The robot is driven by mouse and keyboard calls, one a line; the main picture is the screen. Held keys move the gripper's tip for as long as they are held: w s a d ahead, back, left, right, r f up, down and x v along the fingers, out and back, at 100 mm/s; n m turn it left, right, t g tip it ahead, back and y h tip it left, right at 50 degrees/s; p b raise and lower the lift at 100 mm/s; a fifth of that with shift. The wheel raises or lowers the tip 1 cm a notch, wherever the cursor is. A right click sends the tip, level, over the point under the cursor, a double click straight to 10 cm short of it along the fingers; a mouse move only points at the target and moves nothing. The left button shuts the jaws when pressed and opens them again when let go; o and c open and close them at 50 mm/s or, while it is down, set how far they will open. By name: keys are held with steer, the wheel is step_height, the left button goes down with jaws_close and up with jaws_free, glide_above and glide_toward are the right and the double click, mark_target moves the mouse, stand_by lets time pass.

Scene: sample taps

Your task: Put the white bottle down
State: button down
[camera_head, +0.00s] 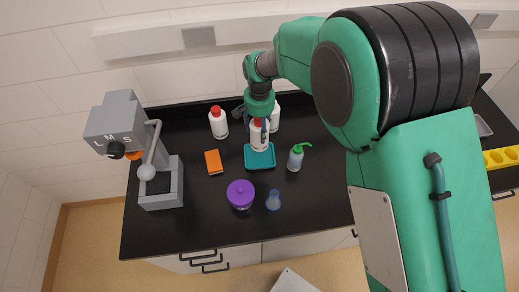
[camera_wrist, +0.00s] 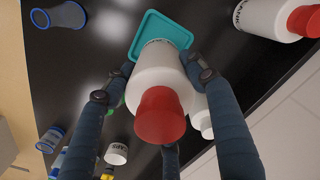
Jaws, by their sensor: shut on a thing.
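My gripper (camera_head: 259,123) is shut on a white bottle (camera_head: 259,141) with a red cap. In the wrist view the fingers (camera_wrist: 160,73) close around the body of the bottle (camera_wrist: 156,66), with its red cap towards the camera. The bottle is upright over the teal tray (camera_head: 250,165), whose rim also shows behind it in the wrist view (camera_wrist: 187,36). I cannot tell whether its base touches the tray. Two similar white bottles stand behind, one to the left (camera_head: 218,125) and one to the right (camera_head: 274,117), partly hidden.
On the black counter, an orange box (camera_head: 213,162) lies left of the tray and a green-topped wash bottle (camera_head: 295,160) stands right. A grey machine (camera_head: 160,190) stands at the left.

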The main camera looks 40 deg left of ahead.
steer(key=shift+f, duration=2.8)
steer(key=shift+f, duration=1.85)
steer(key=shift+f, duration=0.15)
steer(key=c, duration=0.6)
jaws_free()
steer(key=shift+c, duration=0.2)
step_height(320, 180, up, 12)
steer(key=shift+r, duration=0.15)
